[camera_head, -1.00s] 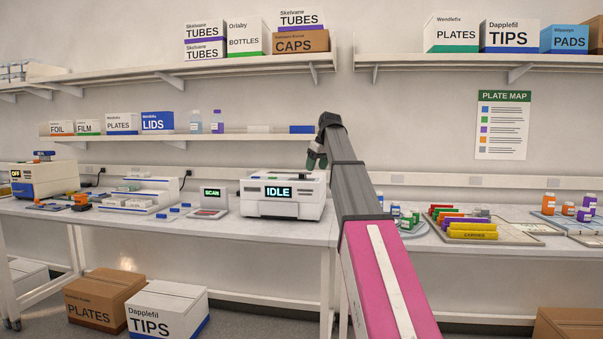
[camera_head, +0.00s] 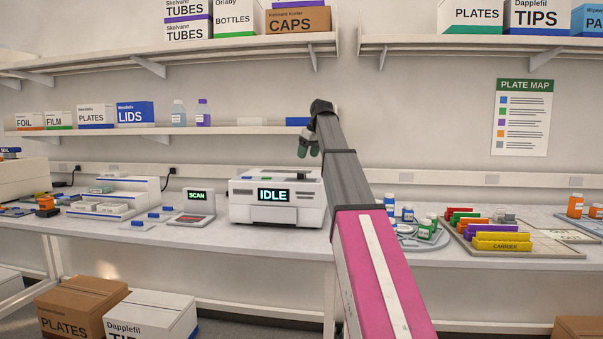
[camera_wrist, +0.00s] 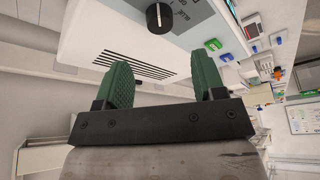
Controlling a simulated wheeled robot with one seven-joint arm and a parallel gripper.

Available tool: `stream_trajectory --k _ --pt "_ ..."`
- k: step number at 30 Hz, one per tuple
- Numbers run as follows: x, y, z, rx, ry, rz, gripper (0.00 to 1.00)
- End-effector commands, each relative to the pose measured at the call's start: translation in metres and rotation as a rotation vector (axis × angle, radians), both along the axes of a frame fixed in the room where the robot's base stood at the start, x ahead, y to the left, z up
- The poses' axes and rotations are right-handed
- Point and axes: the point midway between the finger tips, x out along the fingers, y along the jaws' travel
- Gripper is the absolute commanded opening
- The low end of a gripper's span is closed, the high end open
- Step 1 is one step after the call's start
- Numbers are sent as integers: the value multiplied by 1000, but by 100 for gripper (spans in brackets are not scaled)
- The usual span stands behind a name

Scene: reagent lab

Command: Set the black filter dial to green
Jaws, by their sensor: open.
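The black filter dial (camera_wrist: 159,18) is a round knob with a white pointer line, on the top panel of the white reader. It shows at the top of the wrist view, with printed labels beside it, one reading BLUE. I cannot tell which mark it points to. The white reader (camera_head: 251,213) stands on the bench in the head view, its screen reading IDLE. My gripper (camera_wrist: 157,82) is open and empty, its two green fingers apart, short of the dial in the wrist view. In the head view my gripper (camera_head: 308,149) hangs above the reader's right part.
A small SCAN device (camera_head: 192,210) stands left of the reader. A rack of colored carriers (camera_head: 495,238) and several capped bottles (camera_head: 425,230) stand on the bench at right. A wall shelf (camera_head: 130,133) runs behind, close to my gripper.

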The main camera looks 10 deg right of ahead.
Motion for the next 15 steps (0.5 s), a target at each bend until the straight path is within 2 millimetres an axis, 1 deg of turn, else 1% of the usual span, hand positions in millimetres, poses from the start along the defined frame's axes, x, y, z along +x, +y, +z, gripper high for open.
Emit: stream_trajectory --k 1,6,12,15 --pt "2 2 -9 0 1 0 63" --pt "12 9 -38 0 2 0 63" --pt "21 17 -65 0 1 0 63" --pt "24 19 -74 -1 1 0 63"
